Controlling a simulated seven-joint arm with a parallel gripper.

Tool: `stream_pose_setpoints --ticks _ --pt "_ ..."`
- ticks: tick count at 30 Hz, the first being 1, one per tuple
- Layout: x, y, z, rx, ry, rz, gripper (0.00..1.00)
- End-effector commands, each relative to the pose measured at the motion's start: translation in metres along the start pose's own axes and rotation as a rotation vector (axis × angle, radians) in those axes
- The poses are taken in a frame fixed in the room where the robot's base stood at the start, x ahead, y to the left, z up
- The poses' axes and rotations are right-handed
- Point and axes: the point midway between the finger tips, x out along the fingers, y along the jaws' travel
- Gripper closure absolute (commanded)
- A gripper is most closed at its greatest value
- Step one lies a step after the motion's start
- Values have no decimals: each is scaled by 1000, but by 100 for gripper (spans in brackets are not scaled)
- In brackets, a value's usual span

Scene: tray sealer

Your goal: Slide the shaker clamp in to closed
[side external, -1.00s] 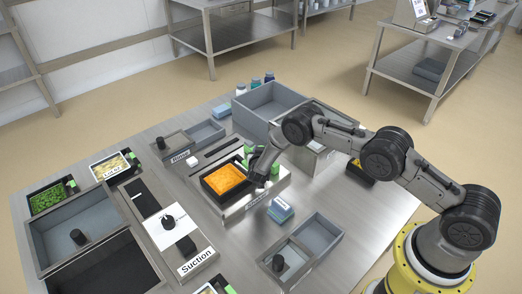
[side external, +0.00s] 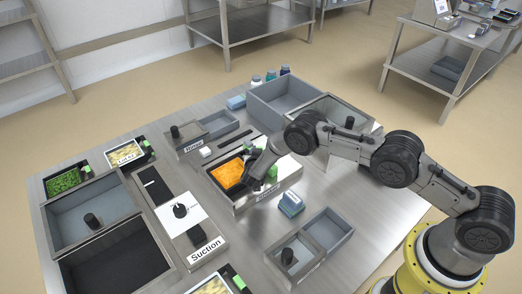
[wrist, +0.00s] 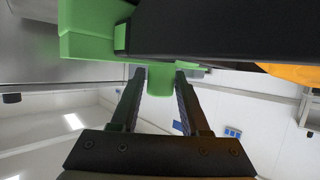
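The shaker (side external: 240,203) is a metal unit bearing a black tray of orange food (side external: 228,173). The green shaker clamp (side external: 272,172) is at the tray's right side, partly hidden by my gripper in the side view. In the wrist view the green clamp (wrist: 95,42) fills the top left, beside the dark tray wall (wrist: 210,32). Its short tab points down between my fingertips. How far the clamp is slid in cannot be told.
A blue sponge-like block (side external: 291,204) lies in front of the shaker. A grey bin (side external: 285,101) stands behind it, and a grey two-part container (side external: 327,229) at the front right. The suction unit (side external: 206,252) is at the left. Bare table lies to the right.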

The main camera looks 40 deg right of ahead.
Motion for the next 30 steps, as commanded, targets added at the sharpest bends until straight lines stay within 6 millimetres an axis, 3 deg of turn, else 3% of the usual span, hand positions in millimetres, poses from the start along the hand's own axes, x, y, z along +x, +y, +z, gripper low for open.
stream_pose_setpoints --ticks 1,3,11,16,30 --pt "0 0 0 0 0 0 44" --pt "0 0 0 0 0 0 33" --pt "0 0 0 0 0 0 33" --pt "-11 -1 0 -2 0 -2 33" --pt "-106 -1 0 -2 0 -4 33"
